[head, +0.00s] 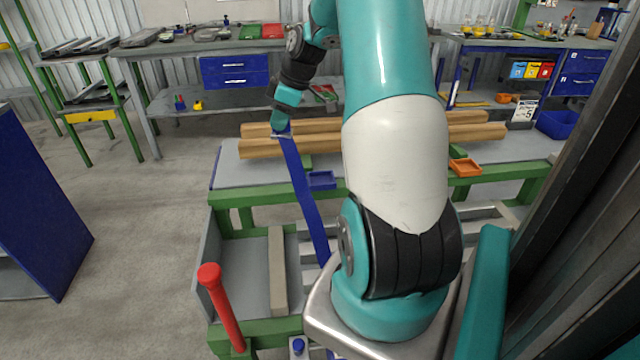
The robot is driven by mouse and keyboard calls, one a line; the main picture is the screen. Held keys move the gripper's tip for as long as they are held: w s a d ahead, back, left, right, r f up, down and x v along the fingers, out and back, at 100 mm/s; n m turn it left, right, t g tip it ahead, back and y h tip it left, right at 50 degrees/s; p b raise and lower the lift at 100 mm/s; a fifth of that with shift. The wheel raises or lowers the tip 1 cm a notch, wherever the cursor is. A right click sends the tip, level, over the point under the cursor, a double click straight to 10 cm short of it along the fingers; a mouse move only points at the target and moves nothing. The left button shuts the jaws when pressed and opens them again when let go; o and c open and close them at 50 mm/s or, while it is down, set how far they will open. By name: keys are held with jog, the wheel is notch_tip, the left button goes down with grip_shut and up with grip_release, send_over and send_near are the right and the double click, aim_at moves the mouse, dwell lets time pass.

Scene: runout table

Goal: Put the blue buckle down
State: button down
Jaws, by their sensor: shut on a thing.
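My gripper (281,134) is above the left part of the runout table (228,172), at the near side of the timber beams. It is shut on the end of a blue strap (302,190), where the blue buckle is; the buckle itself is too small and covered to make out. The strap runs taut from my gripper down and to the right, past the table's near edge, and goes out of sight behind my arm. A small blue tray (321,181) lies on the table just right of the strap.
Timber beams (262,147) lie across the table behind my gripper. An orange tray (465,168) sits at the table's right. A red-capped post (222,305) stands at the near left. The grey table top left of the strap is clear.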

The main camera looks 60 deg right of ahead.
notch_tip(320, 180, up, 4)
jog(key=r+n, duration=0.1)
jog(key=n, duration=0.1)
send_over(313, 182)
jog(key=s+d, duration=0.1)
jog(key=s, duration=0.1)
jog(key=shift+g+y, duration=0.4)
jog(key=f+p, duration=0.1)
jog(key=f, duration=1.9)
jog(key=shift+w, duration=0.2)
jog(key=shift+f, duration=0.25)
jog(key=c, duration=1.1)
grip_release()
jog(key=shift+r, duration=0.1)
jog(key=shift+r, duration=0.1)
